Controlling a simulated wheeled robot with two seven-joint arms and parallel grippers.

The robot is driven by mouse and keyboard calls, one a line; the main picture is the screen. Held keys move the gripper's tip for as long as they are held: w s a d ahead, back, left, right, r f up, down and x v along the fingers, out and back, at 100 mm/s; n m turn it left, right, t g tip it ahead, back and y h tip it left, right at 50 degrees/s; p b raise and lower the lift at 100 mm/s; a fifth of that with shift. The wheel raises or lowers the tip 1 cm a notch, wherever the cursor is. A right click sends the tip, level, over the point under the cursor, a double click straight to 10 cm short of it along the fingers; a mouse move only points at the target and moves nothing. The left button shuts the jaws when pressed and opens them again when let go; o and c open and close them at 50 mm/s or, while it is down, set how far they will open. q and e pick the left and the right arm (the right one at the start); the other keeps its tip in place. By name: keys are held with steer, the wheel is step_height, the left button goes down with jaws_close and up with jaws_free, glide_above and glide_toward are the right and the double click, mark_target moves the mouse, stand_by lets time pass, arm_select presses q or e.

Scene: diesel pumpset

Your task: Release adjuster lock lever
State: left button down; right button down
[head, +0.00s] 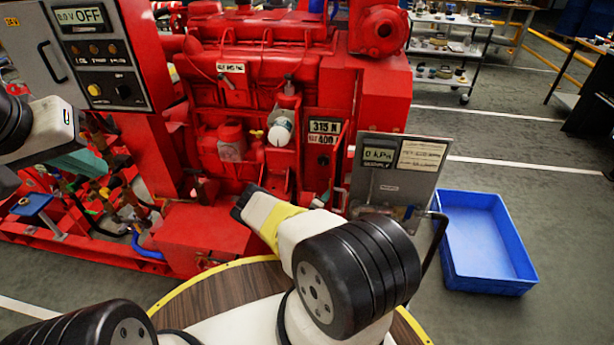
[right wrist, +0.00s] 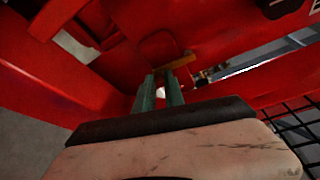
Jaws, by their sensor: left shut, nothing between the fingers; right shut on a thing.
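My right gripper (head: 240,205) reaches into the lower front of the red diesel pumpset (head: 255,65); its fingers are hidden in the head view. In the right wrist view its green fingers (right wrist: 160,78) are close together, their tips at the near end of a small ochre bar (right wrist: 182,62) against red metal. The bar appears to be the adjuster lock lever, and the fingers are shut on it. Its exact seating between the tips is too dark to tell. My left gripper (head: 80,163) is shut and empty at the far left, partly hidden, beside the control panel.
The control panel (head: 95,55) stands at left. A grey gauge board (head: 395,175) stands right of my right arm. A blue crate (head: 485,240) lies on the floor at right. A tool cart (head: 445,50) stands behind.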

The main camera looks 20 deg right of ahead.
steer(key=shift+d, duration=0.1)
steer(key=c, duration=1.4)
jaws_free()
steer(key=shift+s, duration=0.1)
steer(key=v, duration=0.7)
steer(key=shift+s+a, duration=0.2)
steer(key=shift+a, duration=0.15)
steer(key=shift+a, duration=0.1)
